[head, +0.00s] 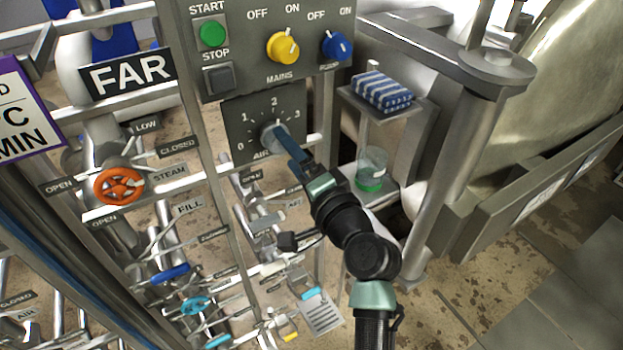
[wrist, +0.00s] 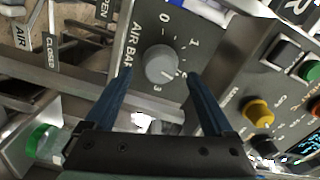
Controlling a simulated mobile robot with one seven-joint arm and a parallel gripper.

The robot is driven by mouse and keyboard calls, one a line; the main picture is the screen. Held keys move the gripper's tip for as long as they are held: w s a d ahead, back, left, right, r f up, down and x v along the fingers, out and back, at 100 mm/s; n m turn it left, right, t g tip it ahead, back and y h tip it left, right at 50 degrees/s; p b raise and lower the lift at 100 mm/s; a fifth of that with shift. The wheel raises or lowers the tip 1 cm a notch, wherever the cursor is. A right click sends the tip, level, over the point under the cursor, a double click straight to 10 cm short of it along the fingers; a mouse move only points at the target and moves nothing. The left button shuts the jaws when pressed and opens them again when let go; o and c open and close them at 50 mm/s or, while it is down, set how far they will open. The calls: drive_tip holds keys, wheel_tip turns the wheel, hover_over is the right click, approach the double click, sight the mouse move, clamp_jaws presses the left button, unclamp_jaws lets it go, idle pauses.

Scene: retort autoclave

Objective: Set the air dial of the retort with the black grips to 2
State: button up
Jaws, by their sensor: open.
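The air dial (head: 268,131) is a round grey knob on a dark plate marked 0 to 3, low on the control panel. In the head view my gripper partly covers it. In the wrist view the knob (wrist: 161,64) shows whole, with a light pointer mark towards the 2 to 3 side; its exact reading is hard to tell. My gripper (head: 284,142) is open at the dial. In the wrist view its two blue fingers (wrist: 157,76) lie on either side of the knob, with gaps; contact does not show.
Above the dial are a green start button (head: 212,34), a yellow mains switch (head: 282,47) and a blue pump switch (head: 336,46). Pipes and valves, including an orange steam wheel (head: 119,186), crowd the left. A shelf with a striped cloth (head: 382,92) stands right of the panel.

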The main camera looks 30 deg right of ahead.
drive_tip(key=s+b, duration=0.1)
drive_tip(key=s, duration=0.7)
drive_tip(key=shift+d, duration=0.15)
drive_tip(key=shift+s, duration=0.1)
drive_tip(key=w+a+r+n+t, duration=0.1)
drive_tip(key=a+r+n, duration=0.25)
drive_tip(key=r, duration=0.35)
drive_tip(key=w+a+r+n+t+p, duration=0.1)
drive_tip(key=a+r+n, duration=0.25)
drive_tip(key=r, duration=0.45)
drive_tip(key=w+a+r+n+t, duration=0.1)
drive_tip(key=a+r+n+t, duration=0.1)
drive_tip(key=a+r, duration=0.35)
drive_tip(key=s+a+r+n+t, duration=0.2)
drive_tip(key=s+r, duration=0.4)
drive_tip(key=r, duration=0.4)
drive_tip(key=s+a+r+n+t, duration=0.3)
drive_tip(key=s+a+r, duration=0.2)
drive_tip(key=r, duration=0.5)
drive_tip(key=shift+s+n+h+p, duration=0.3)
drive_tip(key=shift+s+p, duration=0.05)
drive_tip(key=shift+s, duration=0.05)
